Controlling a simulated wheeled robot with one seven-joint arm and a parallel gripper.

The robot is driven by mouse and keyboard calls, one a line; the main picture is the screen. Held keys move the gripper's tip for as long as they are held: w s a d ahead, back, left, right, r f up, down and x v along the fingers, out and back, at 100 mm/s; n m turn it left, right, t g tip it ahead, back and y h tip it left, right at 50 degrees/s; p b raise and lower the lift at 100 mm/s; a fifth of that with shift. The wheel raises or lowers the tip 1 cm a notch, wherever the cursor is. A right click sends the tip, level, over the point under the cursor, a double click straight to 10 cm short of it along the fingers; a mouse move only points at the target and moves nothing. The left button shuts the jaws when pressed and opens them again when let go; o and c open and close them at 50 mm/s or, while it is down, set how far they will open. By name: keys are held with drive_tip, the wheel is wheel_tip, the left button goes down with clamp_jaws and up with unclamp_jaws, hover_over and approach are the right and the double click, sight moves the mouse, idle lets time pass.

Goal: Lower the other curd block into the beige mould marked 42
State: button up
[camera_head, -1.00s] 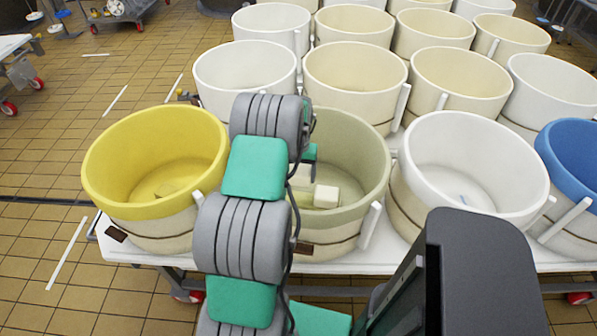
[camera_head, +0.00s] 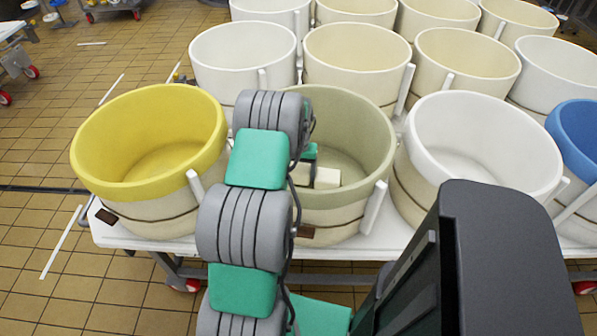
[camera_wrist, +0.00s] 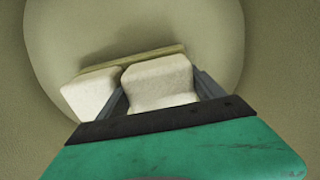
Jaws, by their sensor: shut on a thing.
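In the wrist view my gripper (camera_wrist: 160,84) is shut on a pale curd block (camera_wrist: 158,74), a finger on each side. A second pale block (camera_wrist: 90,96) lies just left of the left finger. A thin tan strip (camera_wrist: 135,61) runs behind both blocks. They are inside a greenish-beige mould (camera_head: 362,120), front middle in the head view, where two pale blocks (camera_head: 327,178) show low down, partly behind my arm. Whether the held block touches the floor I cannot tell. No number 42 is legible.
A yellow mould (camera_head: 205,108) stands left and a white mould (camera_head: 430,165) right, both close by. A blue mould (camera_head: 580,120) is at the far right. Several cream and white moulds stand behind on the white table (camera_head: 140,232). Tiled floor lies left.

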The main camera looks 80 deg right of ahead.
idle(0.8)
drive_tip(key=o, duration=1.8)
drive_tip(key=shift+f, duration=0.1)
